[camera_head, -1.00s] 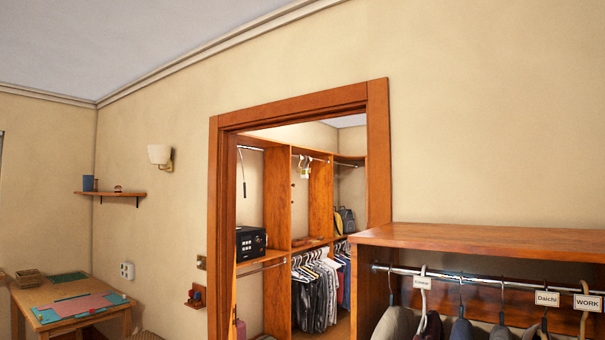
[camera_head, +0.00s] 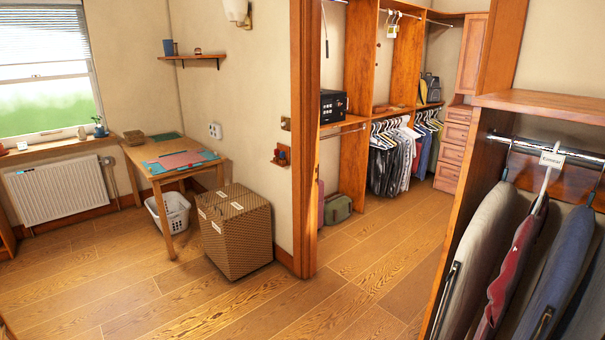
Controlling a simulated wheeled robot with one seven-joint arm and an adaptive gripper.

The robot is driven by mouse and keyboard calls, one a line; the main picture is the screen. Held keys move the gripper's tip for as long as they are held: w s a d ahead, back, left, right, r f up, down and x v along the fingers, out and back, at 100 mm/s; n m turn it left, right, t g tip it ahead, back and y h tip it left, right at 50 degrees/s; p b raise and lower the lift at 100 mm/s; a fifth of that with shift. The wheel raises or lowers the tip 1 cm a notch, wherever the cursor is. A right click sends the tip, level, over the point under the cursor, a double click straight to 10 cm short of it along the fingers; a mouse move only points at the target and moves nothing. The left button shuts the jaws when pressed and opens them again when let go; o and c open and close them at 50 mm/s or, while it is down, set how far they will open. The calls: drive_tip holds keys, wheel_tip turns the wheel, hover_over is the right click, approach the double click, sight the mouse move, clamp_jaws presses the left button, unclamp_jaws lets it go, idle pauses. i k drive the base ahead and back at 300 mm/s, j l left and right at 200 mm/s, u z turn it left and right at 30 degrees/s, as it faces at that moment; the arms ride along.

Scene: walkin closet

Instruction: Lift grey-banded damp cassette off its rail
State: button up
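Small pale hanging pieces (camera_head: 392,26) hang from the upper closet rail (camera_head: 405,13), seen through the doorway. They may be damp cassettes, but they are too small to tell how many there are or whether one has a grey band. My gripper and arm are not in view.
The doorway is right of a woven hamper (camera_head: 236,232), with open wooden floor (camera_head: 330,285) before it. A worktable (camera_head: 175,165) and laundry basket (camera_head: 170,213) stand left. A clothes unit (camera_head: 540,103) with hanging garments fills the right. A black safe (camera_head: 333,106) sits inside the closet.

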sight(392, 32)
drive_tip(key=i+j+u, duration=0.3)
drive_tip(key=i+u, duration=0.65)
drive_tip(key=i, duration=0.25)
drive_tip(key=i+l+z, duration=0.1)
drive_tip(key=i+z, duration=0.3)
drive_tip(key=i+j+z, duration=0.15)
drive_tip(key=i+z, duration=0.3)
drive_tip(key=i, duration=0.15)
drive_tip(key=i+j+z, duration=0.25)
drive_tip(key=i+z, duration=0.15)
drive_tip(key=i+l+z, duration=0.2)
drive_tip(key=i+z, duration=0.25)
drive_tip(key=i, duration=0.6)
drive_tip(key=i+j+z, duration=0.15)
drive_tip(key=i+z, duration=0.35)
drive_tip(key=i, duration=0.55)
drive_tip(key=i+z, duration=0.2)
drive_tip(key=i, duration=0.85)
drive_tip(key=i+z, duration=0.25)
drive_tip(key=i, duration=0.8)
